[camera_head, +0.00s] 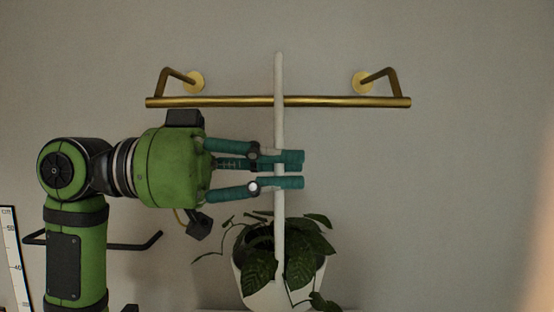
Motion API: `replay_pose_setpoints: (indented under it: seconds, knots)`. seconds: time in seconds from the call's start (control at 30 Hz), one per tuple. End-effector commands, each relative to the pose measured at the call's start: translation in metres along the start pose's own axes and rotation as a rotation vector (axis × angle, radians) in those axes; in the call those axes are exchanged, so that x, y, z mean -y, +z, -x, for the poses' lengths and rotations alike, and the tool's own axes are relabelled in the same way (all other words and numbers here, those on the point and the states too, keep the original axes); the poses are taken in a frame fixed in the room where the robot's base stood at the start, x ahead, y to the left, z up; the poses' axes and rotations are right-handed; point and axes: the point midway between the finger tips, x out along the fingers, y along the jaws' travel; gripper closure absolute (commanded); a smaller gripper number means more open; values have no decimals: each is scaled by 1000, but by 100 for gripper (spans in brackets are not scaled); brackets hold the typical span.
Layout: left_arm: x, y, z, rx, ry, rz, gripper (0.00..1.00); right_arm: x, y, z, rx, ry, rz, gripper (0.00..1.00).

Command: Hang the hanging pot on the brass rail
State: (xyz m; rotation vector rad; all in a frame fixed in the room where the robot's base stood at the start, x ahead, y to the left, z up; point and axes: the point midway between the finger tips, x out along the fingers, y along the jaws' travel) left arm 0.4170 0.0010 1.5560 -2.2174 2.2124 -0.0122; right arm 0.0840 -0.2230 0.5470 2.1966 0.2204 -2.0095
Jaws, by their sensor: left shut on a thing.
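The brass rail (230,102) runs across the wall on two angled brackets in the upper middle. The hanging pot (263,298) is white and holds a dark-leaved plant, low in the middle. Its long white hanger (279,130) rises upright from it, crosses in front of the rail in the picture, and ends above it. I cannot tell whether hanger and rail touch. My left gripper (290,171) comes in from the left and is shut on the hanger, below the rail and above the leaves. My right gripper is not in view.
A white measuring scale (15,260) stands at the left edge. A dark bar (130,246) with a bent end shows behind my left arm. A pale ledge shows at the bottom edge under the pot. The wall right of the rail is bare.

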Motion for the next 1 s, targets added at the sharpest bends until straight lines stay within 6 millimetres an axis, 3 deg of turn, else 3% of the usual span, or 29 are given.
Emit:
replay_pose_setpoints:
  seconds: [0.1,0.2,0.53,1.0]
  knots:
    - [10,-3,0,-4,0,1,100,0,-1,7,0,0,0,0]
    - [9,12,0,-2,0,-2,100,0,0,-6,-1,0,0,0]
    - [8,33,0,-2,-1,-4,100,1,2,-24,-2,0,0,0]
    - [8,38,0,-3,-1,-4,100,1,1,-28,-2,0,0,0]
